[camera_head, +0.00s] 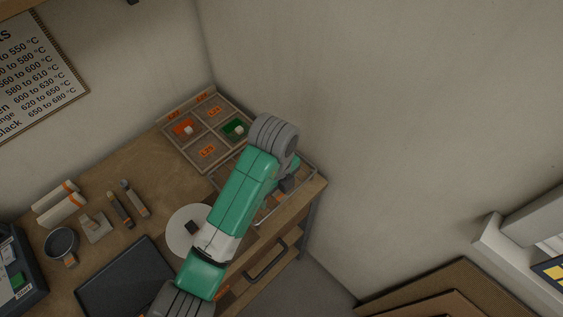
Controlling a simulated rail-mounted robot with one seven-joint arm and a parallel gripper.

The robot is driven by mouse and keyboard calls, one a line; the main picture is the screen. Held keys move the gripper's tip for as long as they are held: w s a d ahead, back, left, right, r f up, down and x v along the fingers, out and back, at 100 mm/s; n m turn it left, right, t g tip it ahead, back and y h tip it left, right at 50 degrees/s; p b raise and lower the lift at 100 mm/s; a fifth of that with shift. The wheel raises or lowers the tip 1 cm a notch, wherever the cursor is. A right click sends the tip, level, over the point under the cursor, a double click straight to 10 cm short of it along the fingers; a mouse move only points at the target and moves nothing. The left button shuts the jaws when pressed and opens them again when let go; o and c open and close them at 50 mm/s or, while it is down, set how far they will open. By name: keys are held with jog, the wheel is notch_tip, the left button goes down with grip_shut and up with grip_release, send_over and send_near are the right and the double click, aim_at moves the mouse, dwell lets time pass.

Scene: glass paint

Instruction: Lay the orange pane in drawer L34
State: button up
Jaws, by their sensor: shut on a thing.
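A green pane (236,131) with a similar knob lies in another compartment. The tray has orange labels, too small to read surely. My gripper (287,185) points down over a shallow metal-rimmed tray (304,168) at the table's right end. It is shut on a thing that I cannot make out. My green arm hides most of that tray and the fingertips. I cannot tell which place is drawer L34.
A white disc (180,224) with a dark piece, a dark mat (125,280), a dark cup (61,242), rolls and tools lie on the wooden table (95,179). A dark handle (266,262) shows on its front. Walls stand behind and to the right.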

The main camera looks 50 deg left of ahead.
jog(key=shift+s+d+r+p, duration=0.7)
jog(key=shift+s+r+p, duration=0.25)
jog(key=shift+p, duration=0.5)
jog(key=shift+s+d+r+p, duration=0.75)
jog(key=shift+s+p, duration=0.25)
jog(key=shift+p, duration=0.4)
